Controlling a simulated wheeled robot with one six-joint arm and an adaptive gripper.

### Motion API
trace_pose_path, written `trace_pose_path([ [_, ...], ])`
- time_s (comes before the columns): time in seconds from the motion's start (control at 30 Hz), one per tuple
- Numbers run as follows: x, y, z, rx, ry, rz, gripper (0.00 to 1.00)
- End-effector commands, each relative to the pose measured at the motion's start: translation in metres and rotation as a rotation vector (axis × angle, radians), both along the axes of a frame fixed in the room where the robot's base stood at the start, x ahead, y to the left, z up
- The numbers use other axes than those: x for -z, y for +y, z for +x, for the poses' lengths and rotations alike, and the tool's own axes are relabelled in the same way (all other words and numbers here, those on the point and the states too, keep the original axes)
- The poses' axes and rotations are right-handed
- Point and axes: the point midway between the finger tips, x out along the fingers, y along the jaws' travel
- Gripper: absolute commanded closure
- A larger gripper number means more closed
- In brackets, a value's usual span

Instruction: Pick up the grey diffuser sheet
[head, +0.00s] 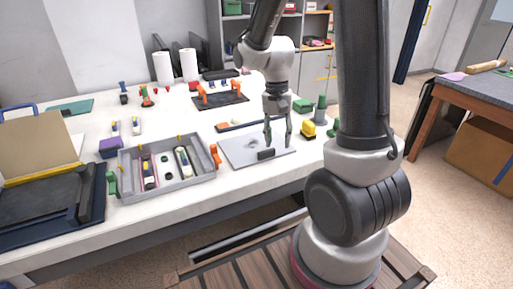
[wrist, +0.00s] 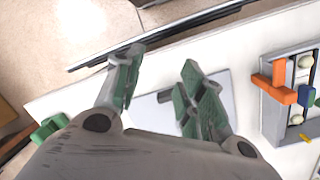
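The grey diffuser sheet (head: 240,147) lies flat on the white table, towards its front edge. A small dark block (head: 265,155) stands on the sheet near its front edge. My gripper (head: 278,146) points down over the right part of the sheet, its two green-padded fingers apart with nothing between them. In the wrist view my gripper (wrist: 161,66) is also open, and the sheet (wrist: 150,113) shows between and behind the fingers, with part of it hidden by them. The dark block (wrist: 165,96) is visible between the fingers. Whether the fingertips touch the sheet I cannot tell.
A grey divided tray (head: 187,187) is left of the sheet, with an orange clamp (head: 215,155) between them. A yellow-and-black object (head: 308,129) and green pieces stand to the right. A dark mat with orange clamps (head: 222,99) lies behind. The white table (head: 215,205) is clear in front.

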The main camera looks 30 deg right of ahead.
Motion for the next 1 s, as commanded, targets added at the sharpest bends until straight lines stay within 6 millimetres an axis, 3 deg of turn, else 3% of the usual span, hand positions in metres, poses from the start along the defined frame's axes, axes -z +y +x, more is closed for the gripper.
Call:
trace_pose_path([
  [0.03, 0.017, 0.0, 0.013, 0.113, 0.009, -0.017, 0.61],
  [0.13, 0.035, 0.001, 0.038, 0.351, -0.019, -0.047, 0.61],
  [0.3, 0.031, 0.001, 0.071, 0.69, -0.109, -0.057, 0.61],
  [0.4, 0.031, 0.001, 0.076, 0.828, -0.128, -0.06, 0.61],
  [0.57, 0.037, 0.001, 0.077, 0.923, -0.13, -0.065, 0.61],
  [1.0, 0.097, -0.005, 0.077, 0.924, -0.127, -0.066, 0.61],
])
